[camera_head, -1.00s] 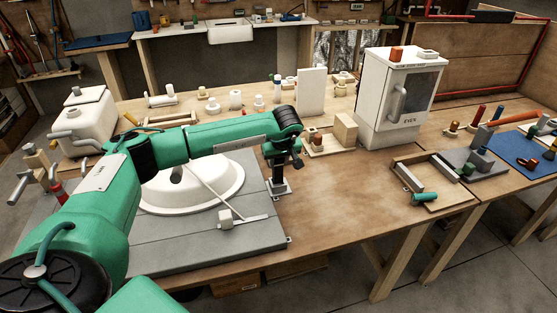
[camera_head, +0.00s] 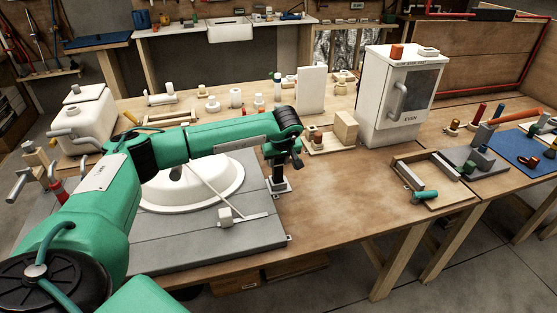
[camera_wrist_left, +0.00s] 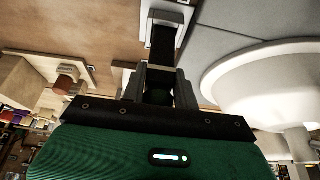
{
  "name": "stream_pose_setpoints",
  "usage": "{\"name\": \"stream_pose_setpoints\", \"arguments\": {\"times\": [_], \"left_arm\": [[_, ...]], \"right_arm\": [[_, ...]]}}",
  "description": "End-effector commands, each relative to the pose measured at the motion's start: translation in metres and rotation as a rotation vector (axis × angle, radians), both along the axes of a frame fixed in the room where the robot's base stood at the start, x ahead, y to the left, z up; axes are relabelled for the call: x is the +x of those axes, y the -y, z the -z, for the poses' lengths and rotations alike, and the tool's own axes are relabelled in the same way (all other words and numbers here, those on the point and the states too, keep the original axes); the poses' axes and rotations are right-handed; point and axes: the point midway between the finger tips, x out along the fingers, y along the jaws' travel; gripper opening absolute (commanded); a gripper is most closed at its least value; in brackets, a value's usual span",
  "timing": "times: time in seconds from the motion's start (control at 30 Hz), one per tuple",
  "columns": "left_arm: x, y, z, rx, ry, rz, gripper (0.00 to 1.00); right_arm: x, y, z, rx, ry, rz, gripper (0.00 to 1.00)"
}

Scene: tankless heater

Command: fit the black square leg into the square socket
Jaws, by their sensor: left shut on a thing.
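My left gripper (camera_head: 279,160) points down at the right edge of the grey board and is shut on the black square leg (camera_head: 278,174). In the left wrist view, the leg (camera_wrist_left: 163,45) runs out from between the fingers (camera_wrist_left: 160,85). The square socket (camera_head: 283,188) is a small pale square piece at the board's right edge. It also shows in the left wrist view (camera_wrist_left: 175,13) at the leg's far end. The leg stands upright over the socket and its lower end meets it in the picture. How deep it sits inside, I cannot tell. My right gripper is out of view.
A white basin (camera_head: 215,202) lies on the grey board (camera_head: 185,247), left of the leg. A wooden block (camera_head: 345,130) and a white cabinet (camera_head: 385,115) stand behind to the right. A wooden tray (camera_head: 455,203) lies further right. The bare table (camera_head: 340,195) right of the board is clear.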

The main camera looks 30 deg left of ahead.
Motion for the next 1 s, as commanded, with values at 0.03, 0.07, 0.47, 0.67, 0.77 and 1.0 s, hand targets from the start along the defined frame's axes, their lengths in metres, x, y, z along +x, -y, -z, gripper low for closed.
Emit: {"name": "stream_pose_setpoints", "arguments": {"times": [0.03,0.07,0.47,0.67,0.77,1.0], "left_arm": [[0.000,0.000,0.001,0.000,0.000,0.000,0.00],[0.000,0.000,0.001,0.000,0.000,0.000,0.00],[0.000,0.000,0.007,-0.001,0.001,0.000,0.00],[0.000,0.000,0.011,-0.001,0.001,0.000,0.00],[0.000,0.000,0.012,-0.001,0.001,0.000,0.00],[0.000,0.000,0.017,0.000,0.000,0.000,0.00]], "right_arm": [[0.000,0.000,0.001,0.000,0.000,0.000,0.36],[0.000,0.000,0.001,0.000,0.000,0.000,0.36],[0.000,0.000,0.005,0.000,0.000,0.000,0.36],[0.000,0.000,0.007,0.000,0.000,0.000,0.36],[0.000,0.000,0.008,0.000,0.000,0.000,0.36],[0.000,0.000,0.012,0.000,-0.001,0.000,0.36]]}}
